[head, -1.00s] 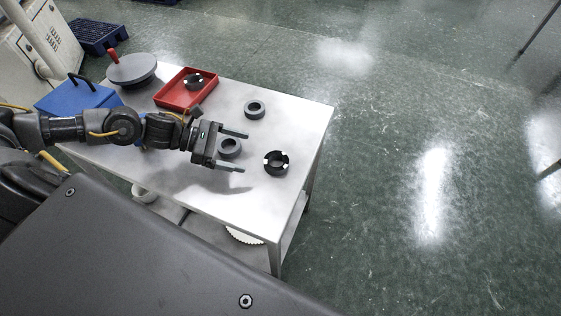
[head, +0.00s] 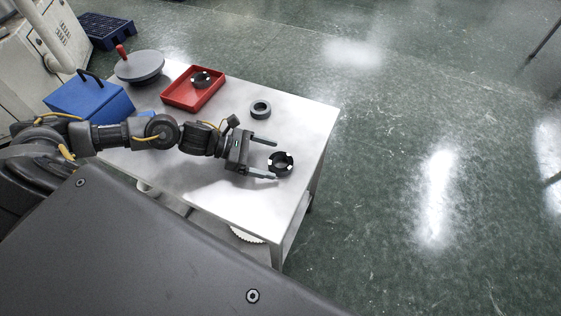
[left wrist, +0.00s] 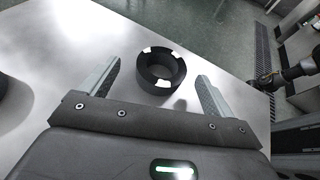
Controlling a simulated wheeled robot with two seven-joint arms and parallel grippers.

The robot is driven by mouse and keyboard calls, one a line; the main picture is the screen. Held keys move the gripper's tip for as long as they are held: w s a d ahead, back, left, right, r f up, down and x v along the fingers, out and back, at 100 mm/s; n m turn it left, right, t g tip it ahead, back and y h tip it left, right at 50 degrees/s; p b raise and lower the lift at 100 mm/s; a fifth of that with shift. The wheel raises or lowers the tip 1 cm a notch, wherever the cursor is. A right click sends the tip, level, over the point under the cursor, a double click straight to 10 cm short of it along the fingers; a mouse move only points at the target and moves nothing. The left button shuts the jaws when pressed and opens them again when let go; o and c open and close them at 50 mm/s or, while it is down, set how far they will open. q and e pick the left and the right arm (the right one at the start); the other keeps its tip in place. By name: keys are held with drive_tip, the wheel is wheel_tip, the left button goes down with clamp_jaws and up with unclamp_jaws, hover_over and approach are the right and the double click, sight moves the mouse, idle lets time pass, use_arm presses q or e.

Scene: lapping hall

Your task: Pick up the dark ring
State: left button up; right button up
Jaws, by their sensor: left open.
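The dark ring (head: 281,173) is black with white marks and lies flat near the right edge of the metal table. My left gripper (head: 269,159) is open, with its two fingers pointing at the ring from the left. In the left wrist view the dark ring (left wrist: 152,84) sits ahead, between the lines of the open left fingers (left wrist: 160,82). The ring looks to be just beyond or at the fingertips. A dark gripper end (left wrist: 266,83), likely my right one, shows at the right edge of the left wrist view, too small to read.
The table (head: 308,116) also holds a grey ring (head: 260,115), a red tray (head: 180,103) with another dark ring in it, a blue box (head: 95,107) and a round grey plate (head: 140,68) with a red handle. The table's right corner is clear.

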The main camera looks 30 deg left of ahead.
sight(288, 163)
use_arm(q)
drive_tip(key=p+x, duration=0.1)
drive_tip(key=x, duration=0.2)
drive_tip(key=shift+d+f, duration=0.1)
drive_tip(key=shift+d, duration=0.35)
drive_tip(key=shift+w+d+f, duration=0.15)
drive_tip(key=shift+d+f, duration=0.05)
use_arm(e)
drive_tip(key=shift+d+r, duration=0.3)
drive_tip(key=shift+r, duration=0.2)
drive_tip(key=shift+d+r, duration=0.25)
drive_tip(key=shift+r, duration=0.25)
use_arm(q)
drive_tip(key=shift+c, duration=0.3)
drive_tip(key=c, duration=1.1)
drive_tip(key=shift+c, duration=0.2)
use_arm(e)
drive_tip(key=shift+a, duration=0.25)
use_arm(q)
drive_tip(key=shift+r, duration=0.1)
use_arm(e)
drive_tip(key=shift+a, duration=0.1)
